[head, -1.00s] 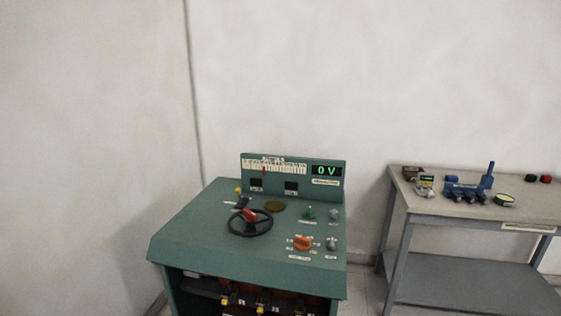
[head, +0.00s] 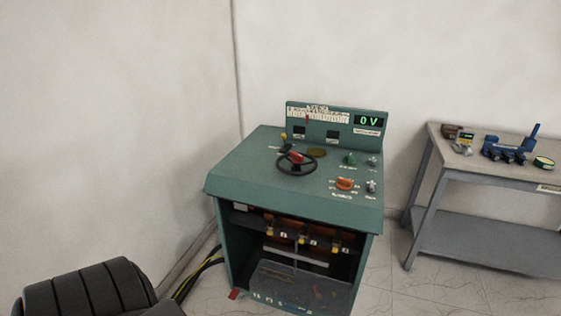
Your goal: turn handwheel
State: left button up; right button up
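The black handwheel (head: 311,168) with a red part at its centre sits on the sloping top of the green control cabinet (head: 245,183). A display (head: 368,120) on the cabinet's back panel reads 0 V. An orange knob (head: 344,183) and a green knob (head: 350,158) are to the right of the wheel. Nothing touches the handwheel. Neither of my grippers is in view.
A grey workbench (head: 480,171) with a blue tool (head: 507,150) and small items stands on the right. Cables (head: 196,274) run along the floor left of the cabinet. The tiled floor (head: 385,285) in front right is clear.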

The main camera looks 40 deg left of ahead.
aim_at(297, 158)
jog(key=k, duration=0.9)
jog(key=u, duration=0.75)
jog(key=i, duration=1.35)
jog(key=z, duration=0.3)
